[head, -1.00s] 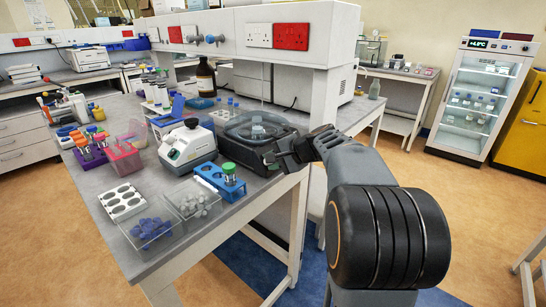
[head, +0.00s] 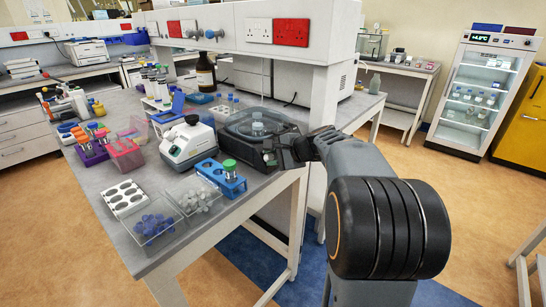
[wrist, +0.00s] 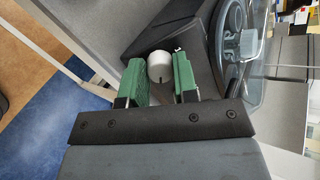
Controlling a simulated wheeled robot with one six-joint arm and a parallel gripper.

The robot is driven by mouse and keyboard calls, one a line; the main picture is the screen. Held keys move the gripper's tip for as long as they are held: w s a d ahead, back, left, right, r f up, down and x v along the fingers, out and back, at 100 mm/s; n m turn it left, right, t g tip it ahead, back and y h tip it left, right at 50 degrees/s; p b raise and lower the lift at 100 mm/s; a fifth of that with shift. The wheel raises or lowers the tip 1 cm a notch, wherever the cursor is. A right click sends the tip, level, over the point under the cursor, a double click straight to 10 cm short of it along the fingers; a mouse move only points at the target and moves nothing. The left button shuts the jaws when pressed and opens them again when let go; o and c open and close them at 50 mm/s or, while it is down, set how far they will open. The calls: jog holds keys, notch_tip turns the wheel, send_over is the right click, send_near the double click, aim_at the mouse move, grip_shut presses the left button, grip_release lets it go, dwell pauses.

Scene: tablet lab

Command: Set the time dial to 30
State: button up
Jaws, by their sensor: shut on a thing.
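The time dial is a small white round knob (wrist: 160,66) with a dark pointer line. It sits on the dark sloped front of a centrifuge (wrist: 185,38). In the wrist view my gripper (wrist: 161,76) has its green-padded fingers on either side of the knob, shut on it. The pointer line lies toward the gripper's side; no numbers are readable around the dial. In the head view the black centrifuge (head: 240,143) with its clear lid stands at the bench's right edge. My gripper (head: 280,157) is at its front right corner and hides the dial there.
A white instrument (head: 188,143) and a blue rack (head: 222,180) with a green-capped tube stand left of the centrifuge. Clear boxes of blue and pale pieces lie nearer the front. A white socket column (head: 318,110) rises behind my gripper. The floor right of the bench is free.

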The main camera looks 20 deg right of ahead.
jog(key=o, duration=0.9)
jog(key=p+v, duration=0.1)
jog(key=v, duration=1.3)
jog(key=shift+w, duration=0.15)
